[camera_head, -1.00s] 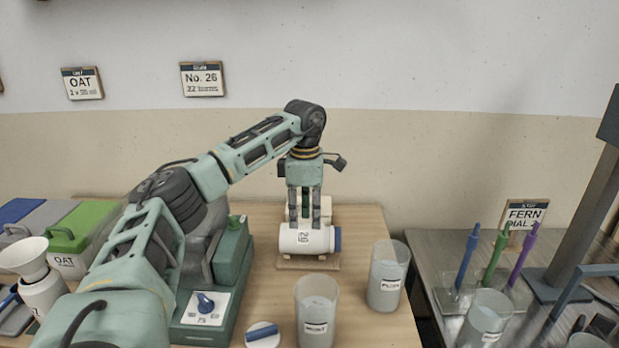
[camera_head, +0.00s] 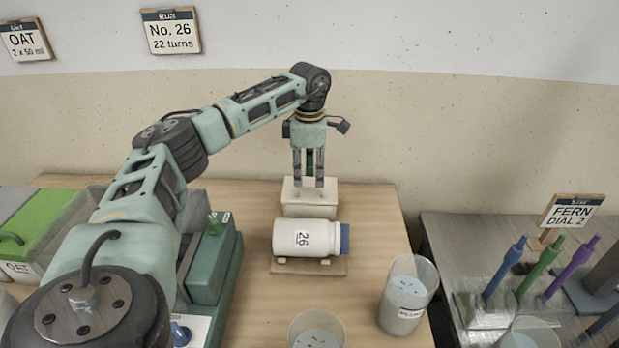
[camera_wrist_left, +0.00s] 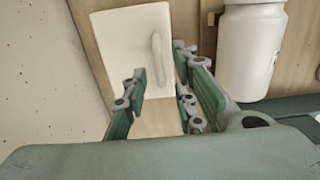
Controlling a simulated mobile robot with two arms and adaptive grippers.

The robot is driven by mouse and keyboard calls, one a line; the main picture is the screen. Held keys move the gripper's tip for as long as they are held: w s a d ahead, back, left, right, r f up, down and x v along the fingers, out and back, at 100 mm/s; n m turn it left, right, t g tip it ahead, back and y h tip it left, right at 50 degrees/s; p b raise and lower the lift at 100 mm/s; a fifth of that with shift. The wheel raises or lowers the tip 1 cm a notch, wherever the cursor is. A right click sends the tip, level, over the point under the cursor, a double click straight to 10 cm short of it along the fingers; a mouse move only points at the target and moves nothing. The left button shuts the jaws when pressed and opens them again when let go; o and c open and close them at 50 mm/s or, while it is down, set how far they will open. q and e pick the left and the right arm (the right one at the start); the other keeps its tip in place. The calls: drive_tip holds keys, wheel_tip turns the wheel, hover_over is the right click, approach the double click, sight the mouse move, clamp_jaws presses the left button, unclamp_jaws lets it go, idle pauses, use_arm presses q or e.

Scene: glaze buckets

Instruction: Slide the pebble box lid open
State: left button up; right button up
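The cream box (camera_head: 311,207), which I take to be the pebble box, stands at the back of the wooden table, behind the white jar marked 26. In the left wrist view its pale lid (camera_wrist_left: 115,50) shows from above, with a raised ridge (camera_wrist_left: 158,60) near its right side. The lid looks closed; no pebbles show. My left gripper (camera_head: 308,184) points down at the box top. In the left wrist view its fingers (camera_wrist_left: 162,88) are apart, with the ridge between their lines. Whether they touch it I cannot tell. My right gripper is out of view.
The white jar (camera_head: 300,239) lies sideways on a wooden cradle just in front of the box. Clear cups (camera_head: 408,295) stand at the front right. A green machine (camera_head: 212,262) is at left.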

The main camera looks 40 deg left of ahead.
use_arm(q)
wheel_tip(320, 180, down, 2)
drive_tip(key=shift+w+a+f, duration=0.1)
drive_tip(key=shift+f, duration=0.3)
clamp_jaws()
drive_tip(key=shift+r, duration=0.1)
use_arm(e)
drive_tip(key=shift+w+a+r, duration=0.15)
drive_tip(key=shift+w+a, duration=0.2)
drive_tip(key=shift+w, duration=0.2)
